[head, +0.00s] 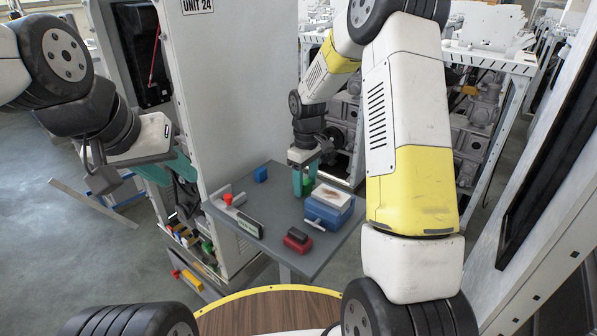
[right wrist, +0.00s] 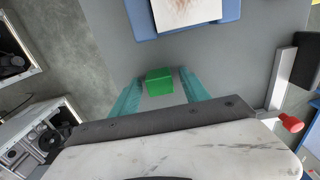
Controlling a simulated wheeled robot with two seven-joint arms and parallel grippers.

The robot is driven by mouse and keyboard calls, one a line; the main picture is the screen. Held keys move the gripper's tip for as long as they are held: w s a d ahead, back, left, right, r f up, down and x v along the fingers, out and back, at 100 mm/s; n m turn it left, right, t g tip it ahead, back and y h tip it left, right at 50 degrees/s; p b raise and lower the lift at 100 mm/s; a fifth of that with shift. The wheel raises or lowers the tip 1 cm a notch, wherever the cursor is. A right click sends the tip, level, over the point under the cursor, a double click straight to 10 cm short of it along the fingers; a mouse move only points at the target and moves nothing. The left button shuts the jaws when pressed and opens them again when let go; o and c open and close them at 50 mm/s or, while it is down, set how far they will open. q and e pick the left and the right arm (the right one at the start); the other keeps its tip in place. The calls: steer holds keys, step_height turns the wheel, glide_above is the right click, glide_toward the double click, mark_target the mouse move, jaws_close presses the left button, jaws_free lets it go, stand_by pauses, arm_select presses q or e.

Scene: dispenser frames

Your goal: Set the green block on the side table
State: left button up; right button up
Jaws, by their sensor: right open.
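The green block (right wrist: 159,82) sits between the teal fingers of my right gripper (right wrist: 160,98) in the right wrist view. A small part of the block (head: 308,184) shows in the head view behind a finger of my right gripper (head: 304,184). The fingers are open, one on each side of it. The block appears to rest on the grey side table (head: 275,258), near its far edge; exact contact underneath is hidden. My left gripper (head: 166,174) hangs in front of the dispenser frame at the left, its teal fingers apart and nothing visible between them.
A blue box (head: 328,213) with a pale card on top stands close to the green block. Coloured pieces (head: 190,242) lie low in the dispenser frame (head: 235,90).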

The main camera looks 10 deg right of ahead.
mark_target(306, 181)
steer(key=shift+r, duration=0.15)
step_height(306, 181, up, 12)
steer(key=s+d+r+m+t+y, duration=0.1)
steer(key=s+d+r+m+t, duration=0.2)
steer(key=s+r, duration=0.8)
steer(key=s+a+m+t+y, duration=0.1)
steer(key=s+m+t, duration=0.2)
steer(key=s, duration=1.1)
steer(key=shift+s+m, duration=0.4)
steer(key=shift+m, duration=0.8)
